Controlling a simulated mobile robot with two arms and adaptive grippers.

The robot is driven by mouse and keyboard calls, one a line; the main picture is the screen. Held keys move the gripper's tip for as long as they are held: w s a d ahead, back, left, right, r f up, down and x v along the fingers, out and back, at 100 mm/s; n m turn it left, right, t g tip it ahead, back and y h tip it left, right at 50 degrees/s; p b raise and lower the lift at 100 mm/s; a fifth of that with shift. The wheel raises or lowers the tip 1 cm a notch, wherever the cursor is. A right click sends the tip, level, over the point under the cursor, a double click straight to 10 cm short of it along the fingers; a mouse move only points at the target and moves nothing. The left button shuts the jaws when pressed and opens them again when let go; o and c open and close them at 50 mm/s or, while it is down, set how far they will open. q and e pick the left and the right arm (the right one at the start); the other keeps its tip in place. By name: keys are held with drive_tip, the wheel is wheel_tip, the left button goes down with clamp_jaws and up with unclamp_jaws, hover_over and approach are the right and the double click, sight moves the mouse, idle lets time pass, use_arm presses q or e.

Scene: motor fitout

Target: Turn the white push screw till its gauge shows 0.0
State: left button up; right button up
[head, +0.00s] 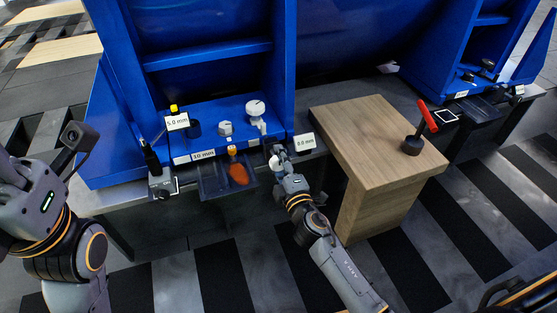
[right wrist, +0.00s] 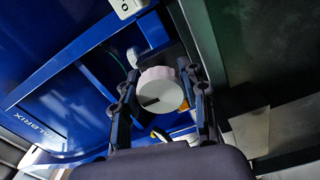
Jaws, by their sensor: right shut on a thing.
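The white push screw (right wrist: 158,92) shows in the right wrist view as a round white knob with a dark mark on its face. My right gripper (right wrist: 163,100) is shut on it, one finger on each side. In the head view my right gripper (head: 277,160) is at the front edge of the blue frame, and the knob is mostly covered. The gauge label (head: 305,142) beside it is small; it seems to read 0.0 or 8.0 mm, I cannot tell which.
A second label (head: 177,121) reads 5.0 mm. A white dial (head: 256,108) and a grey knob (head: 225,128) stand on the blue frame (head: 210,55). An orange object (head: 238,173) lies in a dark tray.

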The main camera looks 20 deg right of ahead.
drive_tip(key=o, duration=1.2)
drive_tip(key=shift+c, duration=0.2)
drive_tip(key=s, duration=1.2)
drive_tip(key=shift+d, duration=0.15)
idle(0.3)
